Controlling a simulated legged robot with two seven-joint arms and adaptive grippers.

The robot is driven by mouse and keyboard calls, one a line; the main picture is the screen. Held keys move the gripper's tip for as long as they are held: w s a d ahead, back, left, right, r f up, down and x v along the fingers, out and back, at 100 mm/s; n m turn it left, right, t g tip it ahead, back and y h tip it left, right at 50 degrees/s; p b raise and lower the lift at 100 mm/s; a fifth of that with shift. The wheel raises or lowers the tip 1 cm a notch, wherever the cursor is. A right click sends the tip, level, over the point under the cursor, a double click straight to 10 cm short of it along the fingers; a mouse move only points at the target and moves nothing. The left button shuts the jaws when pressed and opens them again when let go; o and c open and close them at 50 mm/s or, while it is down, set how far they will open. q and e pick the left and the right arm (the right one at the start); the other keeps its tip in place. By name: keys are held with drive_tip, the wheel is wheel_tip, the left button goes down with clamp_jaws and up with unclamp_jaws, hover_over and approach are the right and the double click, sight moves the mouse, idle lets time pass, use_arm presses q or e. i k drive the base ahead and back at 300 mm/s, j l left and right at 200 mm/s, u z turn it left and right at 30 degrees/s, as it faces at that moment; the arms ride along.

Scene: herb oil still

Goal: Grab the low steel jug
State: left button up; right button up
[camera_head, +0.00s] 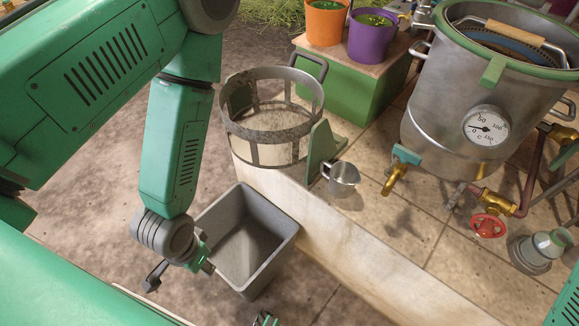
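The low steel jug (343,179) is a small, shiny open cup with a side handle. It stands upright on the tiled ledge, close to its front edge, just right of a green bracket. My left gripper (180,273) hangs below and left of the jug, in front of the ledge beside a grey bin. Its dark fingers are spread apart with nothing between them. It is well apart from the jug. A small green and dark piece (265,319) at the bottom edge may be part of my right gripper; most of it is cut off.
A metal-banded basket ring (272,123) on a green bracket (322,152) stands left of the jug. The grey bin (225,285) is below. The steel still (440,125) with brass tap (394,180) and red valve (487,226) stands right. Tiles in front are clear.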

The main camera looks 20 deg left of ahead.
sight(343, 179)
drive_tip(key=u, duration=0.25)
drive_tip(key=k+j+z, duration=0.1)
drive_tip(key=z, duration=0.35)
drive_tip(key=k+j+z, duration=0.1)
drive_tip(key=z, duration=0.3)
drive_tip(key=k+z, duration=0.1)
drive_tip(key=z, duration=0.35)
drive_tip(key=k+j, duration=0.05)
